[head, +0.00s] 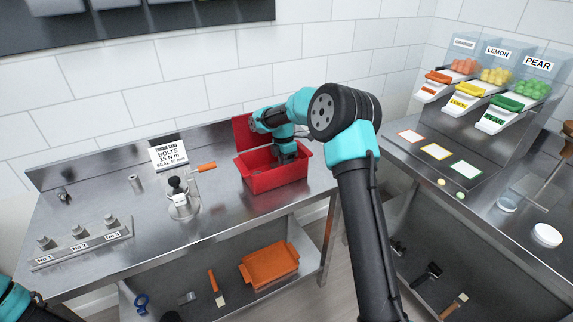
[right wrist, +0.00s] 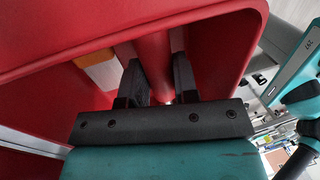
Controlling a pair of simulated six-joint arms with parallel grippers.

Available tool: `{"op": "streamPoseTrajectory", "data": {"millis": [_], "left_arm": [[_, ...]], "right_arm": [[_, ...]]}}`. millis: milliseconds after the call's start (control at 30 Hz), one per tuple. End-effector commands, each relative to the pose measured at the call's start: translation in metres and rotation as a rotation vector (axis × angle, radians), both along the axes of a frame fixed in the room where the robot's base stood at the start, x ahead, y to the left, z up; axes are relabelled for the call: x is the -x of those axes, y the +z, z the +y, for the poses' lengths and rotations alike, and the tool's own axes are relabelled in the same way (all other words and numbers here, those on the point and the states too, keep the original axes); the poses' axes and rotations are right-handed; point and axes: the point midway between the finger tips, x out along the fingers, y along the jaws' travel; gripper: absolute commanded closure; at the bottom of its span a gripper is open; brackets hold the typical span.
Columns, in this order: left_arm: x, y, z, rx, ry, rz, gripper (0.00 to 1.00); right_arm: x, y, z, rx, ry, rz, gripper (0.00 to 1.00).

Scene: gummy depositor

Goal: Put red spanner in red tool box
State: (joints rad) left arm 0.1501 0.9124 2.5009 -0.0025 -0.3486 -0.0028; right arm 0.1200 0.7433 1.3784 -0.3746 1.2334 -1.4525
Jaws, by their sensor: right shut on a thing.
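The red tool box (head: 272,181) stands on the steel bench in the head view, its red lid (head: 242,133) raised behind it. Its red wall (right wrist: 60,32) fills much of the right wrist view. My right gripper (head: 287,156) points down inside the box's opening. In the right wrist view its dark fingers are closed around a narrow red piece (right wrist: 152,52), which looks like the red spanner's handle. The rest of that piece is hidden, and red on red makes its outline hard to read. My left gripper is out of view.
An orange tray (head: 270,265) lies on the lower shelf. The gummy station (head: 450,160) stands at right. Bench front is mostly clear.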

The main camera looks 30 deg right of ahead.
Motion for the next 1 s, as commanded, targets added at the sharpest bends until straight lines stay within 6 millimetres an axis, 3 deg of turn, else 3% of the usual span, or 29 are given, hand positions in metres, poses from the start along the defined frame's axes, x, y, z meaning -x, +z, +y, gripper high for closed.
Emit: {"op": "streamPoseTrajectory", "data": {"millis": [367,400,633,1000], "left_arm": [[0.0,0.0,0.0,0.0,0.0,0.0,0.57],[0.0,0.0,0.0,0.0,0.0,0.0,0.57],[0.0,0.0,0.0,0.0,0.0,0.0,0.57],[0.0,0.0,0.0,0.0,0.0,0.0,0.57]], "right_arm": [[-0.0003,-0.0028,-0.0001,0.0,-0.001,-0.001,1.0],[-0.0002,-0.003,0.0,0.0,-0.001,-0.001,0.69],[-0.0002,-0.0028,0.0,0.0,-0.001,-0.001,0.47],[-0.0004,0.0019,0.0001,0.0,0.0,-0.001,0.47]]}}
